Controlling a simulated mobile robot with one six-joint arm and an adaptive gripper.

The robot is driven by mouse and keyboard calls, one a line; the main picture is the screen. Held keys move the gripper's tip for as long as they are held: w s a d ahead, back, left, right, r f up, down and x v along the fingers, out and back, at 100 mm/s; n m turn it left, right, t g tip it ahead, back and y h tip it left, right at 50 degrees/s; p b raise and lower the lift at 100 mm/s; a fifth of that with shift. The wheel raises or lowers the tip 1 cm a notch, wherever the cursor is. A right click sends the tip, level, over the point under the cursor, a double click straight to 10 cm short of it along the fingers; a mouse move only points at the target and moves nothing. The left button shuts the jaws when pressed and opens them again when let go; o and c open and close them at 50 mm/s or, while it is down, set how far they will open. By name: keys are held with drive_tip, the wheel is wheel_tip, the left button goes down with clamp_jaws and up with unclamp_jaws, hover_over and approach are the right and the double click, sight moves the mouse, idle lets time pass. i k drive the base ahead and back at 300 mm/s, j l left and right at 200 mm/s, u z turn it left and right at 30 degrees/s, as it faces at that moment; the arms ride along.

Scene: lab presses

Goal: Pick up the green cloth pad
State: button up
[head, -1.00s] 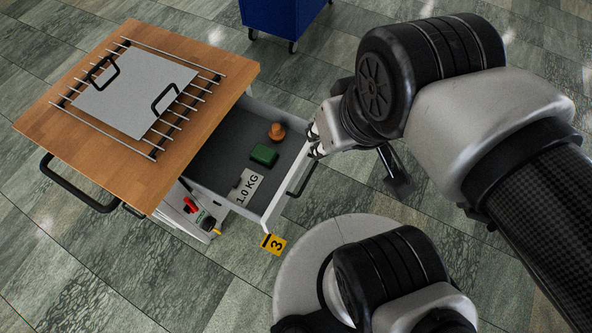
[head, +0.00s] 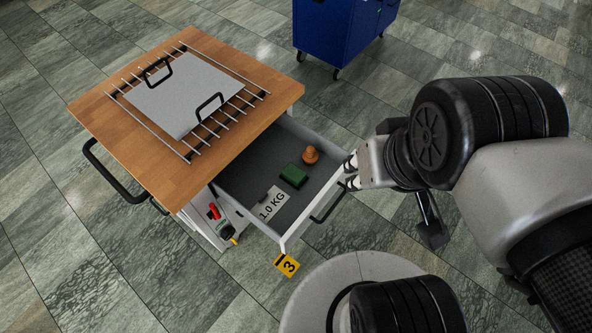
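The green cloth pad (head: 293,175) is a small dark green block shape. It lies on the grey floor of the open drawer (head: 245,185), between an orange-brown knobbed piece and a white 1.0 KG block. My gripper (head: 349,172) is at the drawer's right rim, to the right of the pad and apart from it. Its two small dark fingertips look spread, with nothing seen between them. I cannot tell whether they touch the rim.
The orange-brown piece (head: 310,154) and the 1.0 KG block (head: 271,203) flank the pad. The wooden top (head: 130,165) overhangs the drawer's left side and carries a rod rack with a grey plate (head: 183,94). A yellow tag 3 (head: 287,265) is at the front corner. A blue cabinet (head: 335,30) stands behind.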

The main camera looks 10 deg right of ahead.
sight(296, 178)
drive_tip(key=i+l, duration=0.9)
drive_tip(key=l, duration=0.15)
drive_tip(key=u, duration=0.45)
drive_tip(key=i+l+u, duration=0.1)
drive_tip(key=u, duration=0.4)
drive_tip(key=l+u, duration=0.2)
drive_tip(key=u, duration=0.25)
drive_tip(key=l+u, duration=0.1)
drive_tip(key=u, duration=1.15)
